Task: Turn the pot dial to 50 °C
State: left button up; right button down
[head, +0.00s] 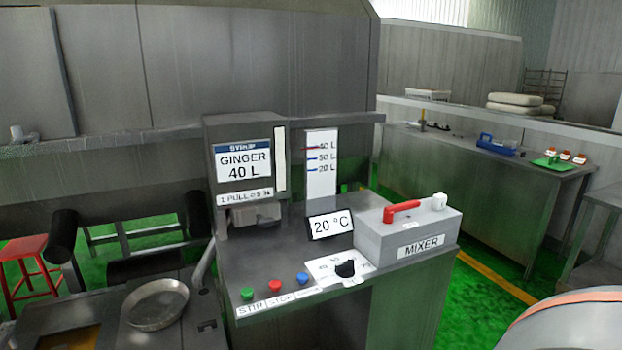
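The pot dial is a black knob (345,269) on a white scale plate (322,270), at the front of the grey metal counter (262,262). Small numbers are printed around the knob, partly hidden by it and too small to read surely. Which number the knob points to is unclear. A display sign (330,224) behind the dial reads 20 °C. Neither of my grippers shows in the head view, and nothing touches the dial.
Green, red and blue buttons (275,286) lie left of the dial. The mixer box (408,233) with a red lever (402,207) stands right behind it. The ginger dispenser (243,165) rises at the back left. A round pan (158,303) sits at lower left.

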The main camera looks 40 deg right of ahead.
aim_at(346, 270)
jog(key=z, duration=1.4)
